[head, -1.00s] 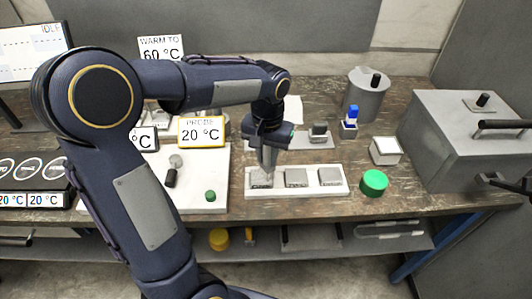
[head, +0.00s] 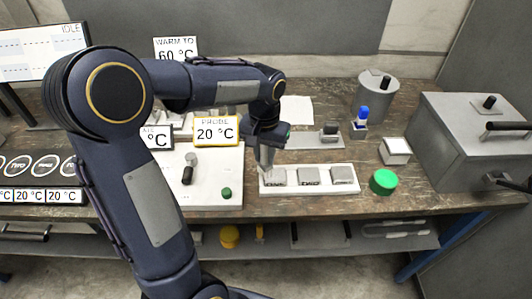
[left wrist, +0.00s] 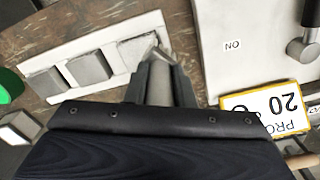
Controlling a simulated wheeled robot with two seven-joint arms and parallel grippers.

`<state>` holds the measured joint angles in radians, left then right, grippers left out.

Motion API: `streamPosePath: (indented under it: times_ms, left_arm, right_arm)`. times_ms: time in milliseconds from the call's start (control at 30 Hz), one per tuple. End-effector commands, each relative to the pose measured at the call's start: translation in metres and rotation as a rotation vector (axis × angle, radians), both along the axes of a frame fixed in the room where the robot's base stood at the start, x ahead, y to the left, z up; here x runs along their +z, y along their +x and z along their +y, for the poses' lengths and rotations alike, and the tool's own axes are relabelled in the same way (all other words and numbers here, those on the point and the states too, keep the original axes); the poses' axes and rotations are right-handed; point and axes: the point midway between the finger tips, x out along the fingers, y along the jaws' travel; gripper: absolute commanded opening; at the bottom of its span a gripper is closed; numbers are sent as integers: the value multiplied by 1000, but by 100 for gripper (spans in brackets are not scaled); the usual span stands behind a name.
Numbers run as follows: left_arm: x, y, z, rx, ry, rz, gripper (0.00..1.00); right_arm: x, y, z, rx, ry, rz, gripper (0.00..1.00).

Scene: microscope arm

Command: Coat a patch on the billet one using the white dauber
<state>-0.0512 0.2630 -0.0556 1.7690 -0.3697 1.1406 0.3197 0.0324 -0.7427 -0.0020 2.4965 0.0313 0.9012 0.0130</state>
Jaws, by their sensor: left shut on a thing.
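A white tray (head: 310,188) holds three grey billets in a row. Billet one (head: 278,180) is the leftmost, and my gripper partly covers it. It is nearest the jaws in the left wrist view (left wrist: 135,54). My left gripper (head: 267,162) points down, shut on a pale slim thing, apparently the white dauber (left wrist: 159,84). Its pale tip is at billet one's left edge; whether it touches is unclear. I cannot make out a coat on billet one. My right gripper is not in view.
A blue-topped dauber (head: 362,116) stands in a holder behind the tray. A white-topped block (head: 396,151) and a green round item (head: 383,182) lie right of it. A grey box (head: 470,140) fills the right. A "PROBE 20 °C" sign (head: 215,131) stands left.

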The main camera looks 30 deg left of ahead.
Motion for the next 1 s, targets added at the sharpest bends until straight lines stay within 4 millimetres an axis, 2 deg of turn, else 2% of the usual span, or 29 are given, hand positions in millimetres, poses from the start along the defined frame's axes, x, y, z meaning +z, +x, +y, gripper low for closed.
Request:
streamPosePath:
  times_ms: [67, 200, 733, 1000]
  left_arm:
    - [0, 1, 1, -1, 0, 0, 0]
    - [25, 1, 2, -2, -1, -2, 0]
    - [72, 4, 6, -3, -1, 0, 0]
    - [81, 4, 7, -4, -1, 0, 0]
  right_arm:
    - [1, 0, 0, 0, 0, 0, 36]
    - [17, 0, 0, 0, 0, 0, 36]
    - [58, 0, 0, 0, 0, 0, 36]
    - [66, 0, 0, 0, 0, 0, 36]
